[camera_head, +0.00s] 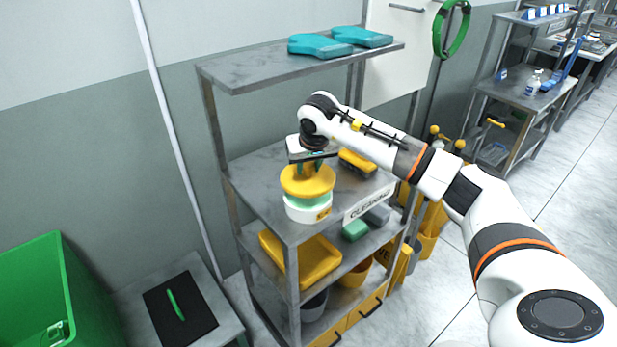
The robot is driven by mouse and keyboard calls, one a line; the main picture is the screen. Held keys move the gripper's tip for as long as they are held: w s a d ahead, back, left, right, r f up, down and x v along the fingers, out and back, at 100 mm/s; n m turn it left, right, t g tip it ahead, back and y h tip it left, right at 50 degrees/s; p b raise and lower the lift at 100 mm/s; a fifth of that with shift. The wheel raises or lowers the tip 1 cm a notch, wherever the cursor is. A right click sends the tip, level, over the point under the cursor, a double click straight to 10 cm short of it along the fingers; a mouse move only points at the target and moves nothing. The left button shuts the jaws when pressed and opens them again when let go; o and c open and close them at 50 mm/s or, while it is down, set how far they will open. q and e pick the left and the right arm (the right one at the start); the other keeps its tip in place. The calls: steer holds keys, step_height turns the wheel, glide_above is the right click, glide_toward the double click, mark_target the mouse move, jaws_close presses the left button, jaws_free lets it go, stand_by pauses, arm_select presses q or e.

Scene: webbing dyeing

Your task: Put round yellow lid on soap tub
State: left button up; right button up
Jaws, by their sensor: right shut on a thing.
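The round yellow lid (308,183) is directly above the soap tub (307,213), a white round tub with a pale green band showing at its top. The tub stands at the front left corner of the shelf unit's middle board. My right gripper (309,168) comes down from above and is shut on the lid's top. The lid looks level and close over the tub; I cannot tell whether it touches the rim. My left gripper is not in view.
A yellow and black brush-like item (357,163) lies right of the lid on the same shelf (255,172). Teal folded items (320,46) lie on the top shelf. A green bin (35,290) and a black mat (180,308) are at the lower left.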

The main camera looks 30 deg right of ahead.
mark_target(309, 178)
step_height(309, 178, down, 4)
steer(key=shift+r+p, duration=0.1)
steer(key=shift+p, duration=0.65)
steer(key=shift+f, duration=0.3)
steer(key=shift+f, duration=0.1)
steer(key=shift+f+b, duration=0.15)
steer(key=shift+b, duration=0.15)
steer(key=o, duration=1)
